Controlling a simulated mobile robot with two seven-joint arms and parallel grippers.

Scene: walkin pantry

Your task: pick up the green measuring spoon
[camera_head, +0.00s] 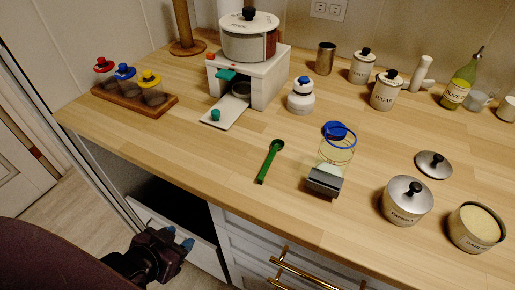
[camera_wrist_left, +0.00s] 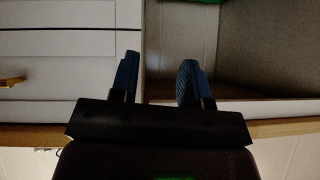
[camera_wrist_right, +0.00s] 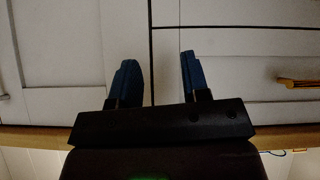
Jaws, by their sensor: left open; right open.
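The green measuring spoon (camera_head: 270,161) lies flat on the wooden counter, left of the glass jar with a blue clamp ring (camera_head: 337,150). Its round bowl points away and its handle points toward the front edge. My left gripper (camera_head: 178,243) is open and empty, low in front of the counter near the open drawer, to the left of and below the spoon. In the left wrist view its two blue fingers (camera_wrist_left: 157,78) stand apart with nothing between them. My right gripper (camera_wrist_right: 158,80) is open and empty in the right wrist view, facing cabinet fronts; the head view does not show it.
A white dispenser stand (camera_head: 262,87) and a white bottle (camera_head: 301,97) stand behind the spoon. Canisters (camera_head: 406,201) stand to the right, and a rack of colored-lid jars (camera_head: 133,98) is at left. The counter around the spoon is clear. Gold drawer handles (camera_head: 300,270) jut out below.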

